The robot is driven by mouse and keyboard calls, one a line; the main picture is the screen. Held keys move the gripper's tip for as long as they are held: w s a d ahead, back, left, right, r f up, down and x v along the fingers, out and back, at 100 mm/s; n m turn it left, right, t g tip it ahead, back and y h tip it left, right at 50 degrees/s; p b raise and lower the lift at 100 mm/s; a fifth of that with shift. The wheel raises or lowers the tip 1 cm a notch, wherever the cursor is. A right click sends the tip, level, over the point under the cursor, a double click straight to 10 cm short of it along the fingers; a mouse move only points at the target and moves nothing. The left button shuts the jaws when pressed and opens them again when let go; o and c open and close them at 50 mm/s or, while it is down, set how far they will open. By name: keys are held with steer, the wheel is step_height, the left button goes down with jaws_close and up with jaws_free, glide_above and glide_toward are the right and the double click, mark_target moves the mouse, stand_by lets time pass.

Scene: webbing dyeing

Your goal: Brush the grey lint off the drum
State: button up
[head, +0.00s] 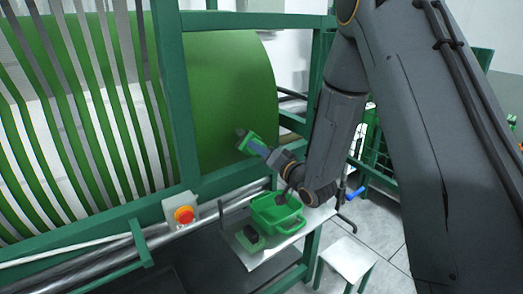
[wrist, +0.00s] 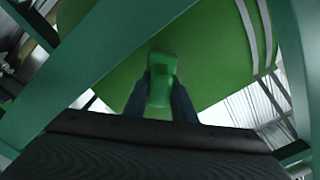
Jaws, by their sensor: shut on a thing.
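The large green drum (head: 225,75) stands inside a green frame; it also fills the upper part of the wrist view (wrist: 215,50). My gripper (head: 262,149) is shut on a green brush (head: 249,141) and holds it up at the drum's lower right face. In the wrist view the brush (wrist: 161,75) sits between my two dark fingers (wrist: 163,95), pointing at the drum. A small grey patch (head: 240,131) shows at the brush's far end; I cannot tell whether it is lint or bristles. Contact with the drum cannot be told.
A red stop button (head: 184,214) is on the frame. A green bin (head: 277,213) and a small green-and-dark item (head: 250,239) stand on a shelf below. A white stool (head: 347,259) is at the lower right.

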mark_target(246, 141)
steer(key=shift+b+x, duration=0.45)
steer(key=shift+x, duration=1.85)
steer(key=shift+b+x, duration=0.4)
steer(key=shift+x, duration=0.7)
steer(key=shift+w+d+b, duration=0.2)
steer(key=shift+w+d, duration=0.3)
steer(key=shift+d, duration=0.3)
steer(key=shift+w+d+b, duration=0.2)
steer(key=shift+w+d, duration=0.25)
steer(key=shift+d, duration=0.4)
steer(key=shift+w+a, duration=0.1)
steer(key=shift+w, duration=0.05)
steer(key=shift+s+a+r, duration=0.1)
steer(key=shift+s+a, duration=0.4)
steer(key=shift+a, duration=0.4)
steer(key=shift+s+a+r, duration=0.1)
steer(key=shift+s+a, duration=0.45)
steer(key=shift+a, duration=0.35)
jaws_close()
steer(key=shift+d+f, duration=0.1)
